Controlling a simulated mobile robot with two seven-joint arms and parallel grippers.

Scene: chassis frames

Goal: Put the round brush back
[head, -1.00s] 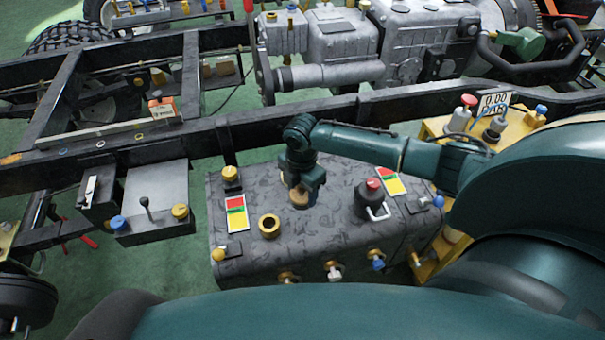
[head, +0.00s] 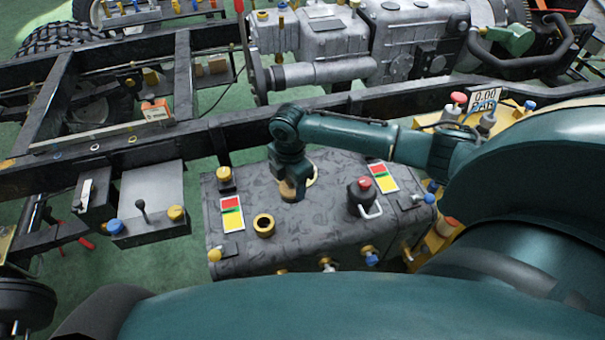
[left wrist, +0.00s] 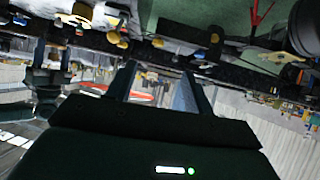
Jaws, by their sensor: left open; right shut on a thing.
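My right gripper (head: 291,192) is low over the top of a dark grey mottled tank (head: 320,235) in the head view. It is shut on a small tan-brown round piece (head: 287,189), which seems to be the round brush; the fingers hide most of it. I cannot tell whether it touches the tank. A pale ring (head: 313,174) shows on the tank just right of the gripper, partly hidden. A brass ring with a dark opening (head: 264,224) is to its lower left. In the left wrist view, my left gripper (left wrist: 155,85) is open and empty.
A black-and-red knob with a handle (head: 361,195) stands right of the gripper. Red-and-yellow labels (head: 232,214) lie on the tank. A black chassis rail (head: 330,111) runs behind it. A grey box with a lever (head: 150,215) is at left. Green floor shows at lower left.

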